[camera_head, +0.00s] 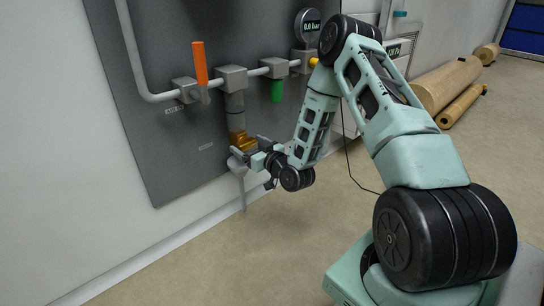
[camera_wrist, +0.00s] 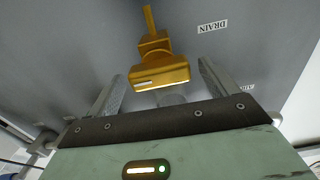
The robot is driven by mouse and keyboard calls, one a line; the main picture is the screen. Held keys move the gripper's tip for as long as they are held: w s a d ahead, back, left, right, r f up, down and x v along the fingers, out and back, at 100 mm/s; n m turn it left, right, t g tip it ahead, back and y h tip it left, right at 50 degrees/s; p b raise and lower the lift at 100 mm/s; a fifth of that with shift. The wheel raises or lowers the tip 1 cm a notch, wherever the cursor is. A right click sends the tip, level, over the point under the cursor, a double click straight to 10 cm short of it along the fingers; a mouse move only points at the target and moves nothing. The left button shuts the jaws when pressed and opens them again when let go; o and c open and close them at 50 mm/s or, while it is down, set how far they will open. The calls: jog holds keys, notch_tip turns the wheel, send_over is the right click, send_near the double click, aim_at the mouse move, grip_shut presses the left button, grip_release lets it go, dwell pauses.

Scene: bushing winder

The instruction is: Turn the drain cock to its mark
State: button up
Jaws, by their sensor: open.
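The brass drain cock (camera_head: 239,139) is on the pipe below the grey tee, low on the dark wall panel. In the wrist view the cock (camera_wrist: 158,72) lies ahead and between my fingers, with a broad block facing me and a thin brass stem behind. A short pale line shows on the block's face. A DRAIN label (camera_wrist: 212,26) is beside it on the panel. My gripper (camera_head: 251,146) is open just in front of the cock; in the wrist view the fingers (camera_wrist: 160,88) stand either side of it. I see no clear contact. I cannot make out the mark.
Above are an orange lever (camera_head: 200,63), a green handle (camera_head: 277,90) and a gauge (camera_head: 308,26) reading 0.0 bar. A pale grey funnel with a spout (camera_head: 239,172) is below the cock. Brown rolls (camera_head: 445,85) lie on the floor at right. Floor in front is clear.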

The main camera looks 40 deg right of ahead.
jog(key=s+p, duration=0.4)
jog(key=s, duration=1)
jog(key=shift+d, duration=0.25)
